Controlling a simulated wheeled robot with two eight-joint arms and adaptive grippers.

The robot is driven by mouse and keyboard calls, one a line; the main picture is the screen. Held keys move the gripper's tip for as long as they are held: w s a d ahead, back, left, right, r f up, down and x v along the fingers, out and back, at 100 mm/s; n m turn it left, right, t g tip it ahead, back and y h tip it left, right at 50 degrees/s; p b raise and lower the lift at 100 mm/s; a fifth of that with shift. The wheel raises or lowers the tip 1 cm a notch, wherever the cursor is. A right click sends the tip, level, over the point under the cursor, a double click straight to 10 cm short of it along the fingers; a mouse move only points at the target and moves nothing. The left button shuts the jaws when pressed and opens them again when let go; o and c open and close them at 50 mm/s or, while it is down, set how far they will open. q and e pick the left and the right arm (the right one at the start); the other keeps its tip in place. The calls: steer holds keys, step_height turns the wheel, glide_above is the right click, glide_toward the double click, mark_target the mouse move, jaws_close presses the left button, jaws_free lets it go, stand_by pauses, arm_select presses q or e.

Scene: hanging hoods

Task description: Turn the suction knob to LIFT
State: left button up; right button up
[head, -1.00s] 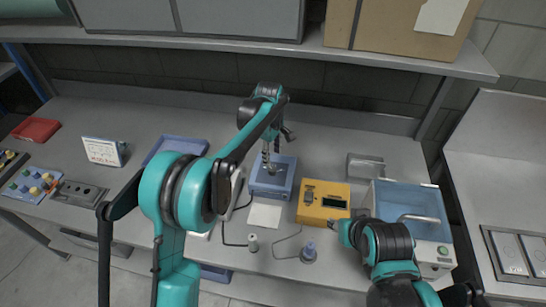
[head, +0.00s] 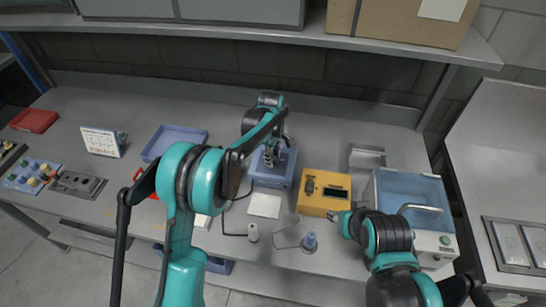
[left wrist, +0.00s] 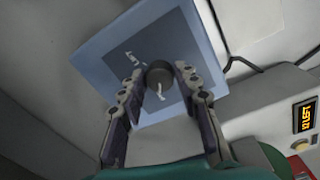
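The suction knob (left wrist: 159,75) is a dark round cap on a dark square panel with white marks, on top of a pale blue box (left wrist: 98,48). The blue box (head: 270,181) stands mid-bench in the head view, its knob mostly hidden by my left gripper. My left gripper (head: 271,160) is over the box. In the left wrist view the left gripper (left wrist: 157,84) has its fingers apart on either side of the knob; firm contact is not visible.
A yellow unit (head: 314,206) with a dark display stands right of the blue box. A blue-lidded bin (head: 410,188) is farther right. A blue tray (head: 152,152) is left.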

arm_select(q)
jaws_close()
steer(key=shift+m, duration=0.3)
steer(key=m, duration=0.5)
steer(key=shift+a, duration=0.1)
steer(key=m, duration=0.5)
steer(key=shift+m+g, duration=0.3)
steer(key=shift+m, duration=0.1)
steer(key=m, duration=1.2)
steer(key=shift+w+g, duration=0.1)
steer(key=shift+g, duration=0.2)
steer(key=shift+m, duration=0.4)
